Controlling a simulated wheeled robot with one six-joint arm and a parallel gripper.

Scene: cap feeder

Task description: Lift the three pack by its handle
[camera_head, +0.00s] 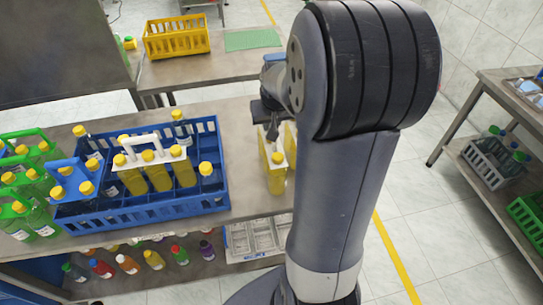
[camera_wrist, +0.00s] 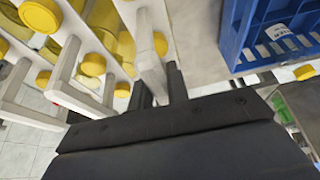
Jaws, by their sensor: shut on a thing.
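My gripper (camera_wrist: 160,88) is shut on the white handle (camera_wrist: 149,48) of a three pack of yellow bottles with yellow caps. In the head view my gripper (camera_head: 268,118) is over the right part of the table, and the held three pack (camera_head: 276,172) is below it, partly hidden by my arm. I cannot tell whether its bottles touch the table. More white handles and yellow caps (camera_wrist: 92,64) stand close beside it at the left of the wrist view.
A blue crate (camera_head: 205,205) left of the gripper holds another white-handled yellow three pack (camera_head: 157,172), a blue-handled pack and single bottles; it also shows in the wrist view (camera_wrist: 236,42). Green-handled packs (camera_head: 30,180) stand at far left. A yellow crate (camera_head: 177,40) is on the back table.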

